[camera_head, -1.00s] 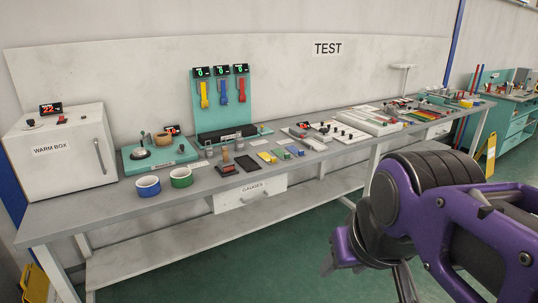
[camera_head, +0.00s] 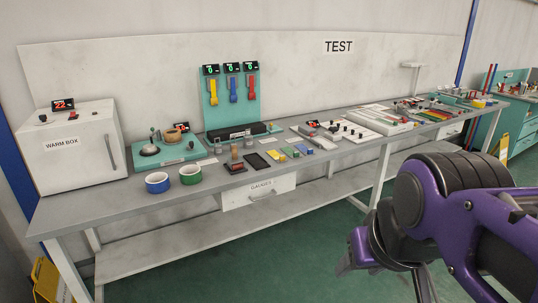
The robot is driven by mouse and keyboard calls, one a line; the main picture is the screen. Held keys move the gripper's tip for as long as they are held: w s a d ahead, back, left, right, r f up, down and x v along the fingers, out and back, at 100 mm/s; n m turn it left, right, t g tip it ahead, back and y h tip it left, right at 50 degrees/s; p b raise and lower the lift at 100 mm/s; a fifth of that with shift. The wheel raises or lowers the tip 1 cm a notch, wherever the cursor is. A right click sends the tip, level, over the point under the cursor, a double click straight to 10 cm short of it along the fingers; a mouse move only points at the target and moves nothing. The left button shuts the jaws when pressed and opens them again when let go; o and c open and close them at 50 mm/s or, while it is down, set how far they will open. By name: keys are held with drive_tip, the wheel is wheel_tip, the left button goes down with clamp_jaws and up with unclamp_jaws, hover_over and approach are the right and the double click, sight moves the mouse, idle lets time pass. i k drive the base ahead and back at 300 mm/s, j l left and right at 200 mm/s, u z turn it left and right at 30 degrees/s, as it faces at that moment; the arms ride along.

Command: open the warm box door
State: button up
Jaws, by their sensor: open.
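The warm box (camera_head: 75,147) is a white cabinet at the left end of the long grey bench. Its front door (camera_head: 72,168) carries the label "WARM BOX" and looks shut. A grey vertical handle (camera_head: 110,152) is at the door's right side. A red "22" display (camera_head: 63,104) stands on top. My gripper (camera_head: 385,285) is at the lower right, over the floor in front of the bench, far from the box and touching nothing I can see. It is open; its fingers are only partly visible behind my purple and black arm.
On the bench (camera_head: 135,202), a blue-rimmed roll (camera_head: 157,182) and a green roll (camera_head: 191,174) sit right of the box, near the front edge. A teal-based device (camera_head: 165,152) stands behind them. A "GAUGES" drawer (camera_head: 258,191) hangs below.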

sight(59, 158)
drive_tip(key=u, duration=1.5)
drive_tip(key=i+l, duration=0.15)
drive_tip(key=i, duration=0.35)
